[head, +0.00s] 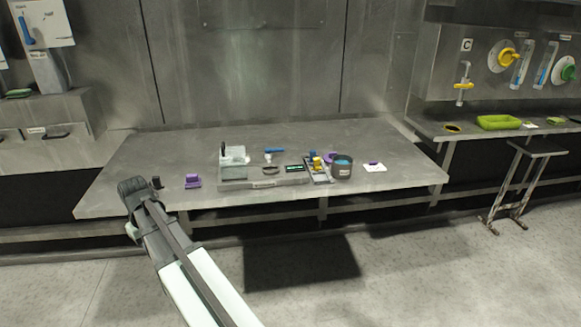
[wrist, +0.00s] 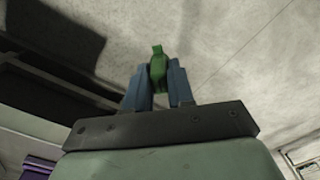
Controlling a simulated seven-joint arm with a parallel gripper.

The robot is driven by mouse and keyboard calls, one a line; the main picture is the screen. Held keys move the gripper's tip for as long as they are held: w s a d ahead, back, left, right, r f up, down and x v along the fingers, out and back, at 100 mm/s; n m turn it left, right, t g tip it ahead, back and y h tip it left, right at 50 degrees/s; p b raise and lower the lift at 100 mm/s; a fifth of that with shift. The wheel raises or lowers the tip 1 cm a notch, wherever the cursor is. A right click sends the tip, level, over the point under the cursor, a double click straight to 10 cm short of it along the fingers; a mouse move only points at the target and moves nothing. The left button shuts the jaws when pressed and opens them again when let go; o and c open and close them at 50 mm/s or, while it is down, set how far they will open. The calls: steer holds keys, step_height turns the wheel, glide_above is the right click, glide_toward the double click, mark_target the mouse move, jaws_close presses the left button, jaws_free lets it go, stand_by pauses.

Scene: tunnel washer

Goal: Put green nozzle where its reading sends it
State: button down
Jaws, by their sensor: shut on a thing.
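The green nozzle (wrist: 157,70) is held between the two blue fingers of my gripper (wrist: 158,84) in the wrist view. Its top sticks out a little past the fingertips, and its lower part is hidden between them. In the head view my arm reaches up from the bottom to the front left edge of the steel table. The gripper's fingers and the nozzle cannot be made out there. A reading on the nozzle cannot be seen.
The steel table (head: 130,170) carries a purple block (head: 193,181), a clear-walled tank (head: 233,163), a small display (head: 293,168) and a dark pot (head: 342,168) with blue contents. At the right, a shelf holds a green tray (head: 498,122) below panel C (head: 467,45). A stool (head: 538,149) stands in front.

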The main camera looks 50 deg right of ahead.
steer(key=s+d, duration=0.4)
steer(key=d, duration=0.7)
steer(key=s+d+f, duration=0.1)
steer(key=s+d, duration=0.4)
steer(key=d, duration=0.5)
steer(key=s+d, duration=0.4)
steer(key=d, duration=0.7)
steer(key=s+d+r, duration=0.2)
steer(key=s+d, duration=1.7)
steer(key=s, duration=0.1)
steer(key=s+d+r, duration=0.6)
steer(key=s+d, duration=0.3)
steer(key=d, duration=0.2)
glide_toward(342, 167)
steer(key=w+d, duration=0.2)
steer(key=d, duration=0.3)
steer(key=shift+s+d+f, duration=0.1)
steer(key=shift+f, duration=1.25)
steer(key=shift+s+d+f, duration=0.1)
steer(key=shift+f, duration=1.25)
steer(key=c, duration=0.9)
jaws_free()
